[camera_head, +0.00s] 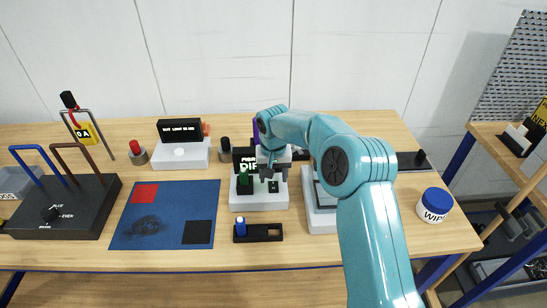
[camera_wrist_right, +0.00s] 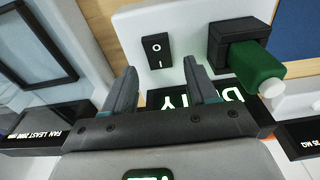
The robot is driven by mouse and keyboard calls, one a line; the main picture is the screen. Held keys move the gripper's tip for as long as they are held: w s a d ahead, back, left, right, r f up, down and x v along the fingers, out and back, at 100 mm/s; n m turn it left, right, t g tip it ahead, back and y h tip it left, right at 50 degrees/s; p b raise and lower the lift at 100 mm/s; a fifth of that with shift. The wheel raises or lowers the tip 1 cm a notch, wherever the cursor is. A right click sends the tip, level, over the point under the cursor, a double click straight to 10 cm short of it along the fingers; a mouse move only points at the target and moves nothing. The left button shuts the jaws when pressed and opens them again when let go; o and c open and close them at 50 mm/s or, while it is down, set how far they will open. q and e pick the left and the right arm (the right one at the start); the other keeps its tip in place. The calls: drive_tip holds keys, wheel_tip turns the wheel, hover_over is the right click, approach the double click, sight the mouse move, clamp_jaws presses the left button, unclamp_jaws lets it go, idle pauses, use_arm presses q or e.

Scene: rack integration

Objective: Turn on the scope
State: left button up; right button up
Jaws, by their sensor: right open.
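The white device (camera_head: 262,201) that looks like the scope stands at the middle of the bench. It has a green plug (camera_head: 244,183) in a black socket and a dark display with white letters, partly hidden by my arm. Its black rocker switch (camera_wrist_right: 157,50), marked O and I, shows in the right wrist view; which side is pressed I cannot tell. My right gripper (camera_head: 274,173) is open and empty above the device. In the right wrist view its fingertips (camera_wrist_right: 160,72) point at the switch, one on each side of it in the picture. My left gripper is not in view.
A small black holder (camera_head: 258,233) with a blue cap stands in front. Another white device with a screen (camera_head: 320,208) is close on the right. A blue mat (camera_head: 165,214) lies left, a wipes tub (camera_head: 434,205) right. A white box with display (camera_head: 181,150) stands behind left.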

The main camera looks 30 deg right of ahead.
sight(274, 188)
wheel_tip(274, 188, up, 15)
drive_tip(key=s, duration=0.1)
drive_tip(key=shift+s+a+f+b, duration=0.2)
drive_tip(key=shift+a+b, duration=0.1)
drive_tip(key=shift+a, duration=0.15)
